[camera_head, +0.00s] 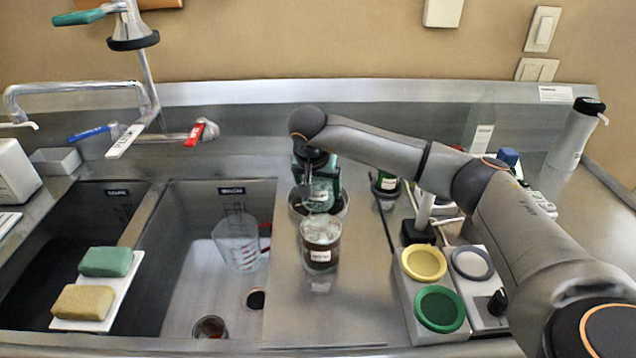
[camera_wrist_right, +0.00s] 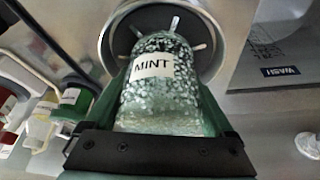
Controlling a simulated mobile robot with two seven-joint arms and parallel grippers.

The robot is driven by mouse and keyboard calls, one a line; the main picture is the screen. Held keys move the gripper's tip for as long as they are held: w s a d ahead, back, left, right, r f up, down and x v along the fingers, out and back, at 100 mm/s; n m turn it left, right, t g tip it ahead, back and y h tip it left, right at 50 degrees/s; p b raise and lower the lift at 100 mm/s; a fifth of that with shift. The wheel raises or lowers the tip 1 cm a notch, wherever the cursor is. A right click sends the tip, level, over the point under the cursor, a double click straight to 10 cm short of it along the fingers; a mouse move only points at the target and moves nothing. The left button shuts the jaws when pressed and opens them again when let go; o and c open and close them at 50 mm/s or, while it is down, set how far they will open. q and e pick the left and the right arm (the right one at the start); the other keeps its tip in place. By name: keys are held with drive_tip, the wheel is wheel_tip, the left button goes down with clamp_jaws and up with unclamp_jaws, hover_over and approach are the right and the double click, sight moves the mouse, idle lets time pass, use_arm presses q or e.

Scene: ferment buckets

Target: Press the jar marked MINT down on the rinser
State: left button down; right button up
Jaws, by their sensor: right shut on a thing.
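The jar marked MINT (camera_wrist_right: 152,68) is clear glass with pale speckles and a white label. My right gripper (camera_wrist_right: 163,105) is shut on it, a green finger on each side. The round metal rinser (camera_wrist_right: 112,38), with pale spokes, shows behind the far end of the jar. In the head view the rinser's rim (camera_head: 344,210) shows under my right gripper (camera_head: 317,192), which partly hides jar and rinser. The jar is over or in the rinser; I cannot tell whether it touches the spokes. My left gripper is not in view.
A labelled glass jar with dark contents (camera_head: 320,244) stands just in front of the rinser. A measuring jug (camera_head: 238,243) is in the sink (camera_head: 190,290) to the left. Yellow (camera_head: 424,263) and green (camera_head: 439,308) round pieces sit at right. The front counter is clear.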

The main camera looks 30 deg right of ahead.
wheel_tip(320, 180, up, 8)
drive_tip(key=p, duration=0.6)
drive_tip(key=shift+r, duration=0.1)
idle(0.7)
